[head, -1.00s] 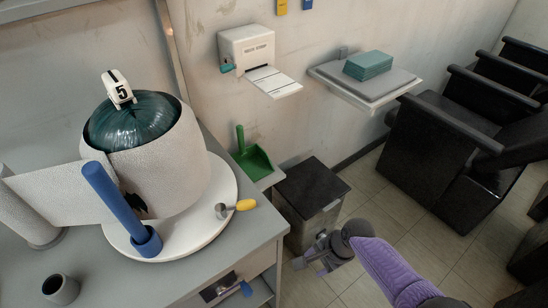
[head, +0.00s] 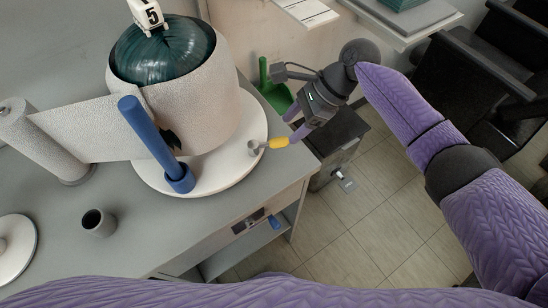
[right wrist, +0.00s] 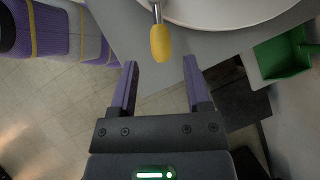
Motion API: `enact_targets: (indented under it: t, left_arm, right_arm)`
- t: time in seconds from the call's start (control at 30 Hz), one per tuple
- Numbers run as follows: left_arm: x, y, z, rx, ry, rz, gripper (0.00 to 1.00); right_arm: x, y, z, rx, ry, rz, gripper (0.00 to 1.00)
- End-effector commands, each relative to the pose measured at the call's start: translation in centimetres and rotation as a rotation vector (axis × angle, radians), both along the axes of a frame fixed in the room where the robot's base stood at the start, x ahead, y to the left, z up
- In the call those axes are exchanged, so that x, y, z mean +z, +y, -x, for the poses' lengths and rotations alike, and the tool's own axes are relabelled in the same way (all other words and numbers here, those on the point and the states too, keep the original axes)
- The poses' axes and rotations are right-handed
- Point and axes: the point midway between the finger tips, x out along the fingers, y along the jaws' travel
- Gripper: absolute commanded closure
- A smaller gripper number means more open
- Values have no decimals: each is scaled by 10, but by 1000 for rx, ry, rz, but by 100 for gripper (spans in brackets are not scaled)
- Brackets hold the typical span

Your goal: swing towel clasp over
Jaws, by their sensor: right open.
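A metal lever with a yellow grip (head: 278,142) sits at the right edge of a round white plate (head: 222,178); I cannot tell whether it is the clasp. It also shows in the right wrist view (right wrist: 160,43). My right gripper (head: 291,128) is open and empty, its purple fingers pointing at the grip. In the right wrist view the grip's end lies between the fingertip lines, with no visible contact. White towel (head: 92,132) wraps a dark green round body (head: 165,52) on the plate and runs left to a roll (head: 40,140). My left gripper is out of view.
A blue upright handle (head: 146,130) stands on the plate in front of the towel. A grey cup (head: 98,222) stands on the counter (head: 130,250). A green scoop (head: 272,92) and a dark bin (head: 338,138) are beyond the counter's right edge.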

Motion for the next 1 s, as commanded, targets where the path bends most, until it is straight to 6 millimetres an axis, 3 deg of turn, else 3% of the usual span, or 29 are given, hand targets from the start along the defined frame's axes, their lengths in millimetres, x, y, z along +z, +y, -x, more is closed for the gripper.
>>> enact_targets:
  t: [0.03,0.37,0.53,0.93,1.0]
  left_arm:
    - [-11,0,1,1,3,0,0]
    - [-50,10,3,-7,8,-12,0]
    - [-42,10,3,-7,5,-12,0]
    - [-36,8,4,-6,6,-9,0]
    - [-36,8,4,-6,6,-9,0]
  right_arm:
    - [-11,3,1,1,1,-1,38]
    - [-40,22,5,2,-1,-1,38]
    - [-33,23,6,0,-2,-2,38]
    - [-40,26,7,0,-1,0,38]
    - [-40,26,7,0,-1,0,53]
